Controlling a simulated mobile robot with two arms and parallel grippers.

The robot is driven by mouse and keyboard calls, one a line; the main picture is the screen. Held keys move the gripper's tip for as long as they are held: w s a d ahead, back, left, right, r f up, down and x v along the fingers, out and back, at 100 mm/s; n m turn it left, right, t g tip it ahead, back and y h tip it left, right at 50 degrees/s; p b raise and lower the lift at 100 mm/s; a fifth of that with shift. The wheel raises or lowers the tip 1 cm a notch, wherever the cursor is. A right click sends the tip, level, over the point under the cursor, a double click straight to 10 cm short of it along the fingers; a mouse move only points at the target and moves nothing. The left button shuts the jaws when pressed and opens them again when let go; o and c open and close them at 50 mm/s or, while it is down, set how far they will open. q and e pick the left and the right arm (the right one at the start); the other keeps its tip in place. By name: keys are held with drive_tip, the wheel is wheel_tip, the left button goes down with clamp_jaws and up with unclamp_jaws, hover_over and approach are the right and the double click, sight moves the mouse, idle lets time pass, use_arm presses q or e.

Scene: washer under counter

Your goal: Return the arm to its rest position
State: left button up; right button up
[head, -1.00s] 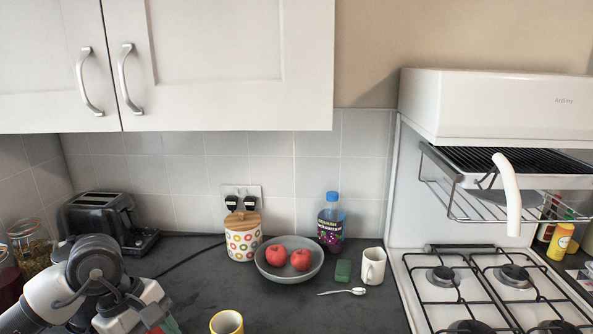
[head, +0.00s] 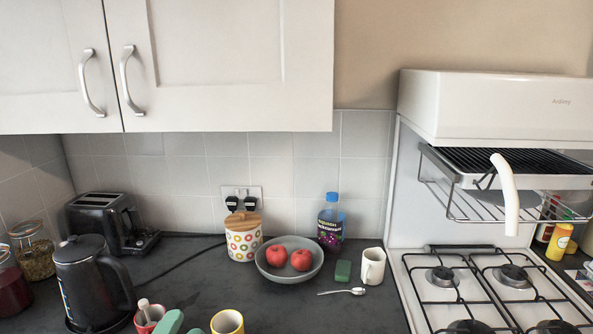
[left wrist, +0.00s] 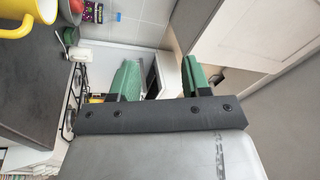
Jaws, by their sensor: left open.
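My left gripper (left wrist: 158,82) shows in the left wrist view with its two green fingers apart and nothing between them. In the head view only the green tips of my left gripper (head: 182,325) show at the bottom edge, close to a yellow-rimmed mug (head: 227,323) and a red patterned cup (head: 149,318). I cannot tell from this view whether they touch. The rest of the left arm is out of the head view. My right gripper is not in view.
A black kettle (head: 92,282) and toaster (head: 105,222) stand at the left. A bowl (head: 287,277) of red fruit, a canister (head: 243,241), a bottle (head: 330,225) and a white mug (head: 373,266) stand on the counter. The hob (head: 490,290) is at right.

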use_arm(q)
drive_tip(key=s+a+f+n+g+y, duration=0.2)
drive_tip(key=s+f+n+g, duration=0.25)
drive_tip(key=f, duration=0.25)
drive_tip(key=s+a+f+n+g+y, duration=0.3)
drive_tip(key=f+n+g, duration=0.15)
drive_tip(key=f, duration=0.25)
drive_tip(key=s+d+f+n+g+h, duration=0.1)
drive_tip(key=s+f+n+g, duration=0.1)
drive_tip(key=s+f+g, duration=0.35)
drive_tip(key=s+f+n+g, duration=0.2)
drive_tip(key=s, duration=0.6)
wheel_tip(320, 180, down, 29)
drive_tip(key=s+g, duration=0.1)
drive_tip(key=s, duration=0.1)
drive_tip(key=s+a+f+g, duration=0.1)
drive_tip(key=s+a+f, duration=0.2)
drive_tip(key=s+f, duration=1)
drive_tip(key=shift+s+f, duration=0.3)
drive_tip(key=shift+s, duration=0.75)
